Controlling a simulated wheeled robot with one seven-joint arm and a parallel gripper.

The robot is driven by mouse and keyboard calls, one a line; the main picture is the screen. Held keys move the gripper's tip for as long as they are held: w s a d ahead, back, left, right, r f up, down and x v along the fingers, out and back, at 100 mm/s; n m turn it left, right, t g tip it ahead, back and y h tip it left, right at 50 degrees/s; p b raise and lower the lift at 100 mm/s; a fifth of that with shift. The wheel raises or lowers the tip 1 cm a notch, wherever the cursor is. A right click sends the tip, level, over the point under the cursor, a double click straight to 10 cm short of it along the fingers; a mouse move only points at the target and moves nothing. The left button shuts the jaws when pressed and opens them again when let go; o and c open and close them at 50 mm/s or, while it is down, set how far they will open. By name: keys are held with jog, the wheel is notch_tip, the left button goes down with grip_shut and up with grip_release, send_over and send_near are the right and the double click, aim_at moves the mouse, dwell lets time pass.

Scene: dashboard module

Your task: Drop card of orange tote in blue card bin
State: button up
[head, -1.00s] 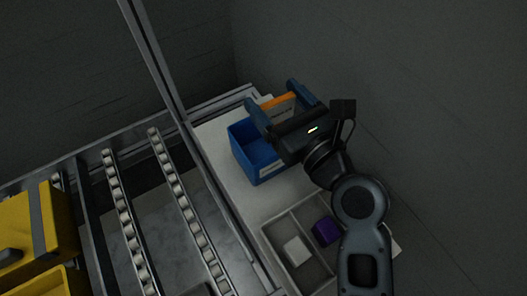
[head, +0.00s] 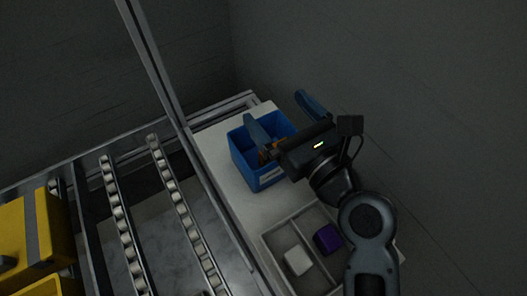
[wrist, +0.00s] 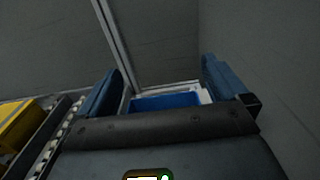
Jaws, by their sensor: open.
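The blue card bin (head: 262,180) stands on the white shelf in the head view, with a white label on its front. Its blue edge also shows between the fingers in the wrist view (wrist: 165,101). The orange card (head: 263,157) shows as a small orange patch inside the bin, partly hidden by my gripper. My gripper (head: 275,107) is over the right part of the bin, its fingers wide apart with nothing between them. Both fingers are visible in the wrist view. The orange tote is not clearly seen.
A grey divided tray (head: 270,243) with a white block (head: 298,261) and a purple block (head: 327,238) is nearer on the shelf (head: 233,185). A metal post and roller conveyor (head: 185,215) are to the left, with yellow totes (head: 35,235) beyond.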

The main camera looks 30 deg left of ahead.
jog(key=v, duration=0.6)
jog(key=shift+d, duration=0.2)
jog(key=shift+s, duration=0.1)
